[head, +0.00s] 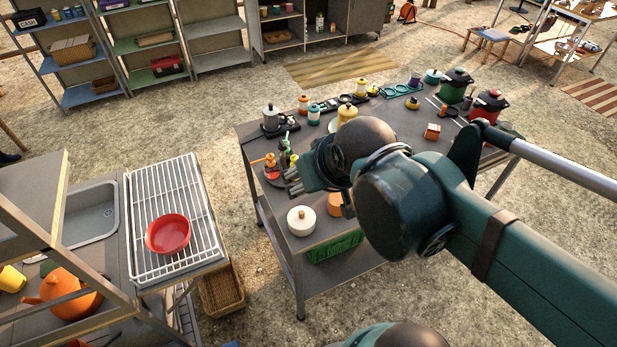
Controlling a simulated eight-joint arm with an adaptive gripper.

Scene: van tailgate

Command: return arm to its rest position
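My arm reaches in from the right edge of the head view, over the grey table (288,258). My gripper (291,181) is at the end of the dark green wrist, pointing left above the table's left part. Its grey fingers are small and partly hidden by the wrist, so I cannot tell whether they are open or shut. No held object can be made out. Small orange and green items (271,160) stand close beside the fingers in the picture.
An orange pot (335,204) is partly hidden by my wrist. Several jars, a moka pot (271,117), a green pot (455,84) and a red pot (489,104) crowd the table. A red bowl (168,234) sits on a white rack (205,240) at left. Open ground separates rack and table.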

